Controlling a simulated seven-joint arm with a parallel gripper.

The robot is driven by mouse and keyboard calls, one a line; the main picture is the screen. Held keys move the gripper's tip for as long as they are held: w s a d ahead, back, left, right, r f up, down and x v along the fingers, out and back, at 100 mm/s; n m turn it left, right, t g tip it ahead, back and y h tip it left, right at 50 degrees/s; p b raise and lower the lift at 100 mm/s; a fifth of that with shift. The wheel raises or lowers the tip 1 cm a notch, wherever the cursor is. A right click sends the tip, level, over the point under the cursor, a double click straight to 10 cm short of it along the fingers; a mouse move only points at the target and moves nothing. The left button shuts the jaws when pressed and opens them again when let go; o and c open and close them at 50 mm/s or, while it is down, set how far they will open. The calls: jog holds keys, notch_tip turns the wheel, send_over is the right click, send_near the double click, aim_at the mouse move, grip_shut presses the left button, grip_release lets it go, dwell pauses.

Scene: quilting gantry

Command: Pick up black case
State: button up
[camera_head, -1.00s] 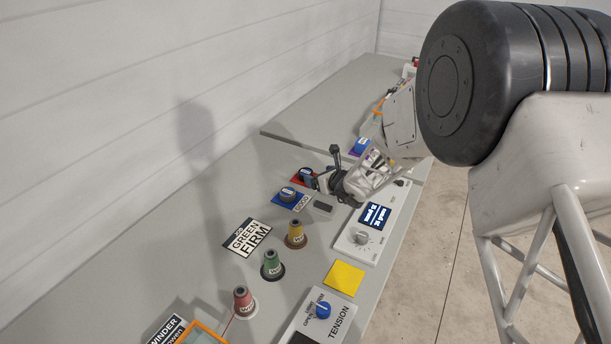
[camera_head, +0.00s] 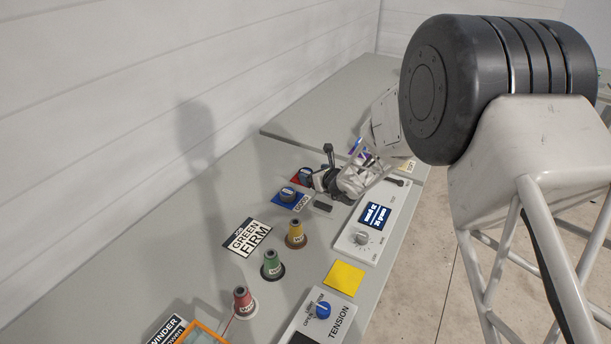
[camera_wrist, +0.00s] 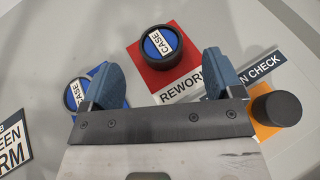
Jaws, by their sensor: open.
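A round black case (camera_wrist: 160,47) with a blue top and a CASE label sits on the red REWORK card (camera_wrist: 185,78); in the head view it (camera_head: 305,175) is beside my gripper. A second round black case (camera_wrist: 77,95), also blue-topped and labelled, sits on a blue card and is partly hidden by the left finger; it also shows in the head view (camera_head: 288,194). My gripper (camera_wrist: 166,80) is open and empty. In the wrist view the REWORK case appears between and just beyond its two blue-grey fingers. Contact cannot be told.
A black cylinder (camera_wrist: 277,108) stands on an orange card, right of the right finger. Yellow (camera_head: 296,235), green (camera_head: 272,265) and red (camera_head: 244,302) spools stand nearer on the grey table. A white panel with a display (camera_head: 372,222) lies along its right edge.

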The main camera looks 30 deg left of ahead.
aim_at(304, 170)
jog(key=shift+x, duration=2.35)
jog(key=c, duration=1)
jog(key=shift+r, duration=0.2)
jog(key=shift+r, duration=1.5)
jog(key=s+d, duration=0.3)
jog(key=s, duration=0.1)
jog(key=s+d+r, duration=0.1)
jog(key=s+d, duration=0.6)
jog(key=s, duration=0.1)
jog(key=shift+s+d+r, duration=0.2)
jog(key=shift+r, duration=0.1)
